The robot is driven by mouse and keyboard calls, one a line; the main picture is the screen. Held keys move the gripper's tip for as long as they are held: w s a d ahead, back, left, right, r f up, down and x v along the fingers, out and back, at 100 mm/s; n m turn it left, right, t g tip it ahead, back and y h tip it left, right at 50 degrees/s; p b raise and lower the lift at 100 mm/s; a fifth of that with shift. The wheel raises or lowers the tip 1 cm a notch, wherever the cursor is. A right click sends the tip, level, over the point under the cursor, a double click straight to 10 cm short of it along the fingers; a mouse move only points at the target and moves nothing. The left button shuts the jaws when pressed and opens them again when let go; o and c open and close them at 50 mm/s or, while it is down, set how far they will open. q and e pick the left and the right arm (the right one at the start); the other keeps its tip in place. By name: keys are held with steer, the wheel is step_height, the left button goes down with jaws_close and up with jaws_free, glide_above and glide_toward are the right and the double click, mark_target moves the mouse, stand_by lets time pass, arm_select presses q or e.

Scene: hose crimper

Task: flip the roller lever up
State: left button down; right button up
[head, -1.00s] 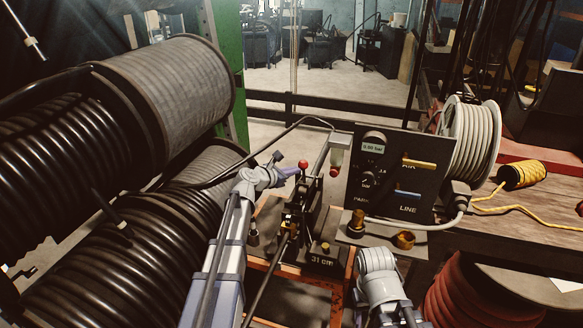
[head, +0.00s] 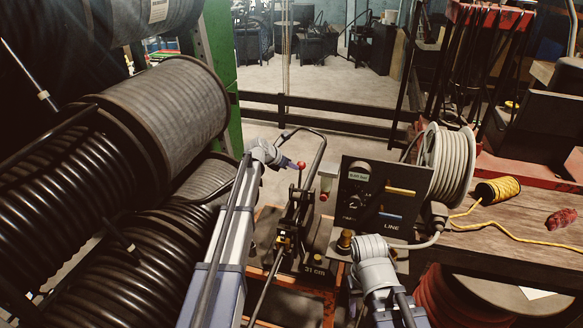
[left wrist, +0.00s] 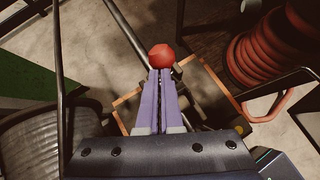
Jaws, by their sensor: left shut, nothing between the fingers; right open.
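The lever with a round red knob (head: 301,165) stands up from the dark crimping machine (head: 296,222) in the middle of the head view. My left gripper (head: 293,165) is at the knob's left side, with its purple fingers shut and nothing between them. In the left wrist view, the shut fingertips (left wrist: 160,74) are right at the red knob (left wrist: 161,56); whether they touch it I cannot tell. The lever's rod is mostly hidden behind the fingers there. My right arm shows at the lower right of the head view, but its gripper fingers are not visible.
A wooden bench (head: 510,235) with yellow cord (head: 497,189) is at the right. Open floor lies beyond the machine.

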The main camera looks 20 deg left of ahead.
arm_select(q)
steer(key=shift+w+r, duration=0.15)
steer(key=shift+w, duration=0.1)
stand_by(0.3)
steer(key=s+a+f+p+v, duration=0.1)
steer(key=p+v, duration=0.6)
steer(key=v, duration=0.6)
steer(key=shift+s+f, duration=0.2)
steer(key=shift+f, duration=0.05)
